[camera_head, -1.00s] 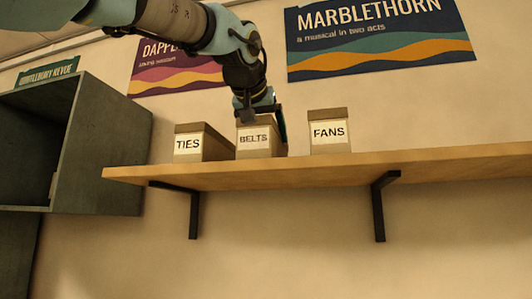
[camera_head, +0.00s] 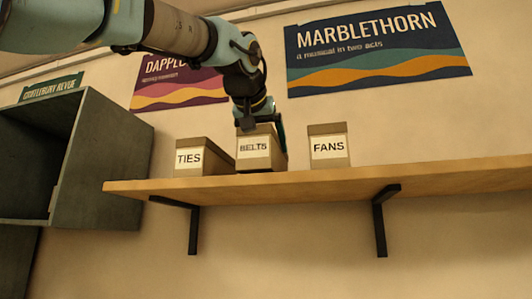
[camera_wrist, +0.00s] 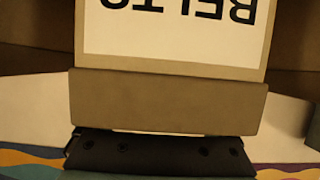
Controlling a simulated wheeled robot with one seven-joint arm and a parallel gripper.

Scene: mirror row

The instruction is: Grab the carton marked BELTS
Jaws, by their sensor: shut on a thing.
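The carton marked BELTS (camera_head: 254,150) is a brown box with a white label, between its two neighbours at the wooden shelf (camera_head: 340,182). My gripper (camera_head: 262,122) comes down from above and is shut on it. One dark finger shows along the carton's right side. In the wrist view the carton (camera_wrist: 170,100) fills the middle, with its label upside down and partly cut off. A dark gripper part (camera_wrist: 155,154) lies across below it. I cannot tell clearly whether the carton's base touches the shelf.
The TIES carton (camera_head: 190,158) stands close on the left, the FANS carton (camera_head: 329,147) on the right with a gap. The shelf is clear further right. A grey open cabinet (camera_head: 105,160) stands at the left. Posters, including MARBLETHORN (camera_head: 375,45), hang on the wall behind.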

